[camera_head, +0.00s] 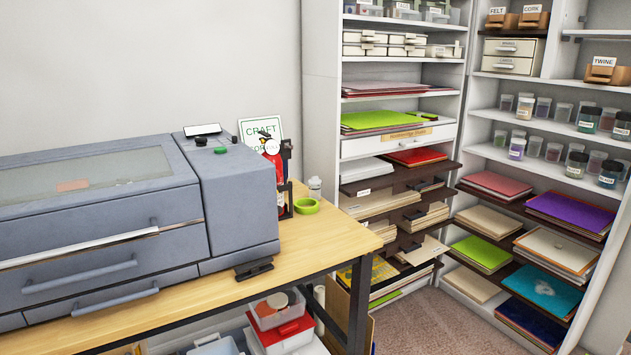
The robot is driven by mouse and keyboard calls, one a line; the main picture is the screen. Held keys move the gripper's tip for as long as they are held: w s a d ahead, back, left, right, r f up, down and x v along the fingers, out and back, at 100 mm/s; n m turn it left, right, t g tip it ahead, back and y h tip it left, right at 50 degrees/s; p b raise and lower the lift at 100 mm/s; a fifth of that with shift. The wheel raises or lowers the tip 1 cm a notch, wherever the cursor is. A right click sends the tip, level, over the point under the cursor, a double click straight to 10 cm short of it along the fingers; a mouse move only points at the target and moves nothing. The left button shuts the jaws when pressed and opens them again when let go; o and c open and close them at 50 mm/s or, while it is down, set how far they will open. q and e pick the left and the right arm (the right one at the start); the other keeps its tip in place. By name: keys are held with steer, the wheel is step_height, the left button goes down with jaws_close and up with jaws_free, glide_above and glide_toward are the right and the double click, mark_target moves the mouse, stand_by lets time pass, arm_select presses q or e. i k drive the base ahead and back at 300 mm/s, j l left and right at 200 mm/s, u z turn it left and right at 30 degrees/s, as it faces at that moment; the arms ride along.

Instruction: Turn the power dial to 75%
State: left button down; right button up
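A large grey machine (240,195) with a glass-topped lid stands on the wooden table at the left. On top of its right-hand section sits a small black knob (201,141), which looks like the power dial. A green round button (220,150) is just in front of it, and a small tilted screen (202,130) is behind it. The knob is too small for me to read its setting or any marks. Neither of my grippers shows in this view.
The wooden table (330,240) holds a green tape roll (306,206), a red extinguisher (272,165) and a clear bottle (315,188) right of the machine. Shelves (320,120) of sheets and jars stand at the right. Bins (280,335) sit under the table. Carpet (430,320) is open at lower right.

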mark_target(201, 141)
steer(key=u, duration=0.45)
steer(key=i+l+u, duration=0.1)
steer(key=u, duration=0.3)
steer(key=l+u, duration=0.25)
steer(key=u, duration=0.15)
steer(key=l+u, duration=0.2)
steer(key=u, duration=0.2)
steer(key=l+u, duration=0.55)
steer(key=l, duration=0.25)
steer(key=k+l+u, duration=0.2)
steer(key=l, duration=0.25)
steer(key=l+u, duration=0.2)
steer(key=l, duration=0.25)
steer(key=k+l+u, duration=0.2)
steer(key=l, duration=0.2)
steer(key=k+l+u, duration=0.2)
steer(key=l, duration=0.2)
steer(key=k+l, duration=0.15)
steer(key=l, duration=0.25)
steer(key=k+l, duration=0.15)
steer(key=l, duration=0.2)
steer(key=k+l, duration=0.15)
steer(key=l, duration=0.25)
steer(key=k+l, duration=0.15)
steer(key=l, duration=0.2)
steer(key=k+l, duration=0.15)
steer(key=l, duration=0.25)
